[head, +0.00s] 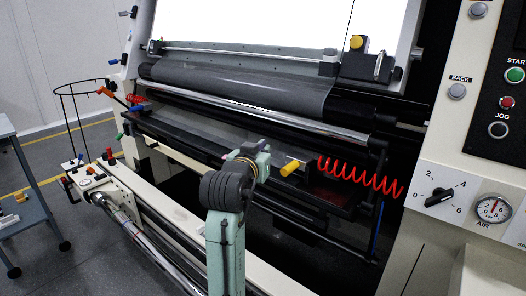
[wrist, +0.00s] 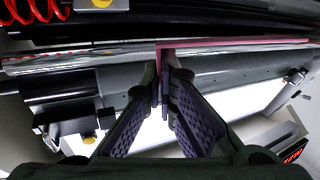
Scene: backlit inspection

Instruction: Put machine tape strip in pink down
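In the wrist view, my gripper (wrist: 163,82) has its two dark ribbed fingers close together. The pink machine tape strip (wrist: 235,43) is pinched at its left end between the fingertips. Its long part runs to the right, in front of the machine's bright metal bar as seen here. I cannot tell whether the strip touches the bar. In the head view, my arm hides the fingers, and the pink strip cannot be made out.
The machine has a dark roller sheet (head: 235,90), a chrome bar (head: 265,120) and a lit white panel (head: 255,20). A red coiled hose (head: 360,180) hangs beside a yellow knob (head: 290,167), right of my arm. The control panel (head: 480,130) stands at the right.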

